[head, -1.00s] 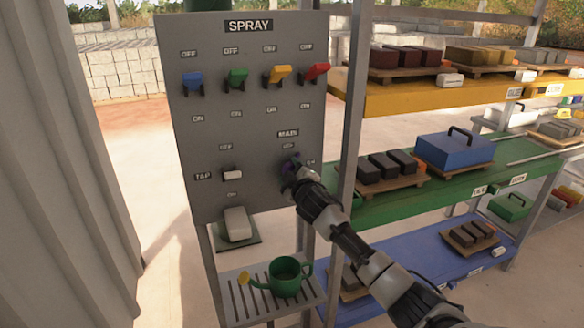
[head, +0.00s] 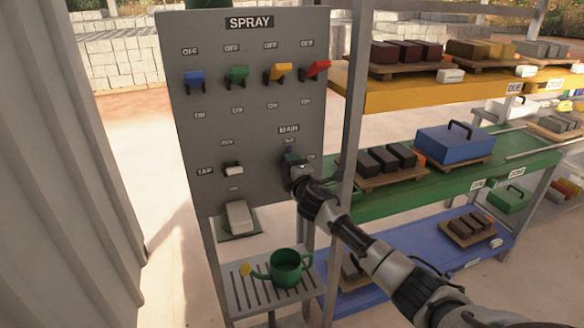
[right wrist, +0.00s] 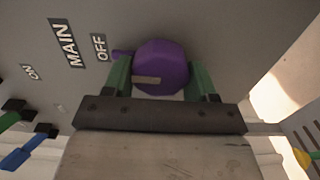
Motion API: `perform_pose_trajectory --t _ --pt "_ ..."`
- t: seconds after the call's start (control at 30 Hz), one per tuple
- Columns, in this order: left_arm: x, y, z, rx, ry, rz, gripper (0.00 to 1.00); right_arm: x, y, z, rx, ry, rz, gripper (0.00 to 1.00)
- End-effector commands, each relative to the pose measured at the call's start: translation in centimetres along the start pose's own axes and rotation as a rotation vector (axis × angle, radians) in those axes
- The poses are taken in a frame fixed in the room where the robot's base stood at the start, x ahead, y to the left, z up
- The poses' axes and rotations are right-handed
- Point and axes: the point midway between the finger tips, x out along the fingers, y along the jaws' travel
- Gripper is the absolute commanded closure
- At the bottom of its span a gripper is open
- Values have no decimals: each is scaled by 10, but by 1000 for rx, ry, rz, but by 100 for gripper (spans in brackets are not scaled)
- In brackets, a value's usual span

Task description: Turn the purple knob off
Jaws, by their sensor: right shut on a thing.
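The purple knob (right wrist: 165,58) sits on the grey panel below the MAIN sign in the right wrist view. Its small purple nub points at the OFF label (right wrist: 100,47). A tan strip marks its face. My right gripper (right wrist: 160,78) has its green fingers on either side of the knob and is shut on it. In the head view the right gripper (head: 293,163) covers most of the knob; a bit of purple (head: 289,151) shows just above it. My left gripper is not in view.
Blue (head: 194,78), green (head: 237,74), yellow (head: 278,72) and red (head: 317,69) levers line the panel top. A white tap switch (head: 232,169) is left of my gripper. A green watering can (head: 287,268) stands below. Loaded shelves are at the right.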

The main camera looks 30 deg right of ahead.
Motion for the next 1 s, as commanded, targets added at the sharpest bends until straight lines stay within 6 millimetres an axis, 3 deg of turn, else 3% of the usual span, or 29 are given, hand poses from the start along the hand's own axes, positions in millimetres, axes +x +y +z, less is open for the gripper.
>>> perform_pose_trajectory --t 0.43,0.47,0.6,1.0 --pt "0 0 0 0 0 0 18 0 -2 0 -13 1 -3 67" --pt "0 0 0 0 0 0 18 0 -2 0 -13 1 -3 40" --pt "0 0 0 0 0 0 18 0 -2 0 -12 1 -3 19" --pt "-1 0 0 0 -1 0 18 -8 -1 0 -11 0 -1 19"
